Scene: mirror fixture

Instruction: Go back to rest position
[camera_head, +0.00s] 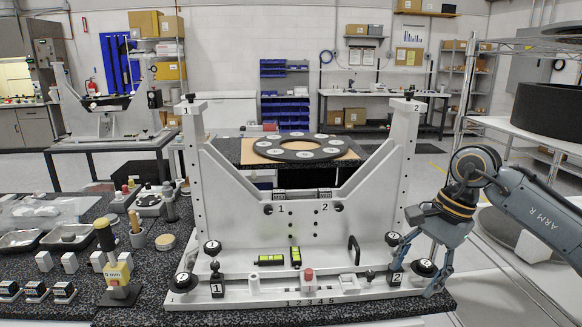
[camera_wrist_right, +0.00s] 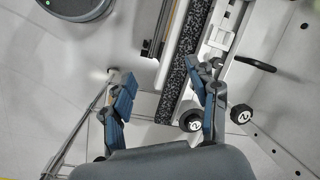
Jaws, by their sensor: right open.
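The light grey mirror fixture (camera_head: 290,235) stands upright on a speckled dark table in the middle of the head view. My right gripper (camera_head: 415,278) is open and empty at the fixture's front right corner, pointing down. One finger is close to the black knobs (camera_head: 425,267) marked 2; I cannot tell whether it touches. In the right wrist view, the open fingers (camera_wrist_right: 160,75) have floor and the table's edge between them. Two knobs marked 2 (camera_wrist_right: 240,114) lie beside the right finger. My left gripper is not in view.
A yellow-and-black tool (camera_head: 112,265), trays (camera_head: 67,237) and small blocks crowd the table's left side. A wire shelf (camera_head: 475,85) stands at the right, behind my right arm. A ring plate (camera_head: 298,147) lies on a table behind. Floor beside the right edge looks open.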

